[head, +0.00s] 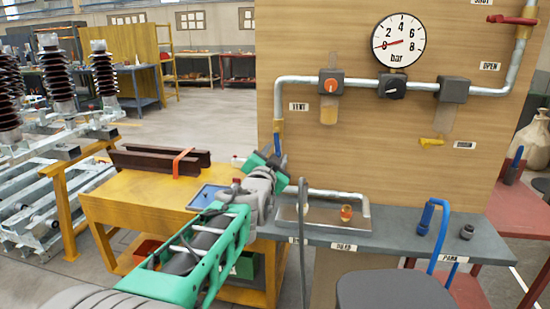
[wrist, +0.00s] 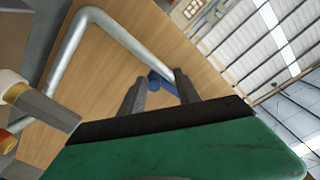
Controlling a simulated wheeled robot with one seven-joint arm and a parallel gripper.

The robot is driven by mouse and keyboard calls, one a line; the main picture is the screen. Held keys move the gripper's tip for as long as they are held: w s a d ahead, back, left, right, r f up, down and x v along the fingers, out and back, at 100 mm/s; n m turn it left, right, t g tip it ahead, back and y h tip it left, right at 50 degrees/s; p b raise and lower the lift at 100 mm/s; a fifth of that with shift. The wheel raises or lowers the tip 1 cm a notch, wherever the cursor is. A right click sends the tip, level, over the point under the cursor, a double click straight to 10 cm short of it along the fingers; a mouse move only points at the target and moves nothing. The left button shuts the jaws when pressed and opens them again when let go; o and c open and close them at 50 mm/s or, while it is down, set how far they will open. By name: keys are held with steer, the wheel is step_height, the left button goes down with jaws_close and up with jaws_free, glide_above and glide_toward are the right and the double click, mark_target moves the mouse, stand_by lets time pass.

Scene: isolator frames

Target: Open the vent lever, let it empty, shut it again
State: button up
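The vent pipe runs down the left edge of the wooden panel to a brass fitting (head: 278,126), below the VENT label (head: 299,106). A blue lever (head: 277,144) hangs below the fitting. My gripper (head: 276,156) is right at the lever's lower part in the head view. In the wrist view its two dark fingers (wrist: 160,92) stand apart, with a blue piece (wrist: 160,82) showing between their tips. I cannot tell whether they touch it.
A red-handled valve (head: 512,20) is at the panel's top right, and a yellow lever (head: 431,141) sits lower. The grey shelf (head: 390,240) carries a tray, a blue hooked tube (head: 440,225) and a small dark fitting. A yellow bench (head: 130,205) stands left, under my arm.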

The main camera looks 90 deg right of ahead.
steer(key=shift+w+f, duration=0.2)
steer(key=shift+f, duration=0.05)
steer(key=v, duration=0.7)
steer(key=shift+a, duration=0.4)
